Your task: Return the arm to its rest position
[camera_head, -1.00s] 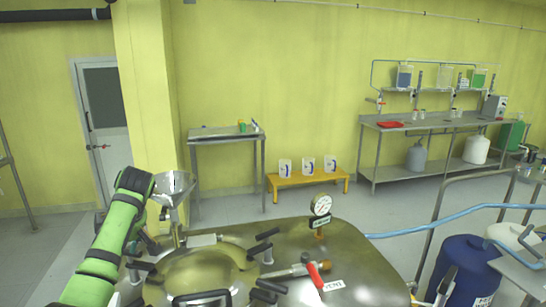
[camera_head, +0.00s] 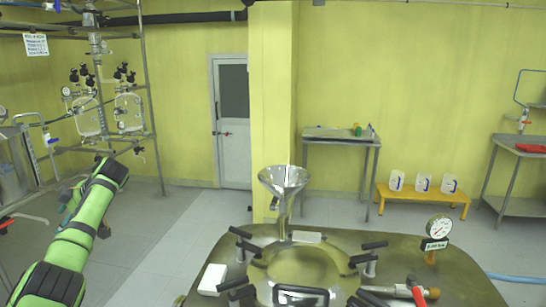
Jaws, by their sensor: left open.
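My green left arm (camera_head: 82,225) comes in from the lower left and rises to a dark joint at its top. My left gripper (camera_head: 68,203) is small and partly hidden behind this arm. It is open, and I see nothing held in it. It is out over the floor, left of the steel reactor lid (camera_head: 455,270) and apart from it. My right gripper is not in view.
A metal funnel (camera_head: 284,182) stands up from the lid, with several black-handled clamps and a pressure gauge (camera_head: 439,227) nearby. A white block (camera_head: 212,279) lies at the lid's left edge. A pipe frame with glassware (camera_head: 128,112) stands back left. Grey floor lies between.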

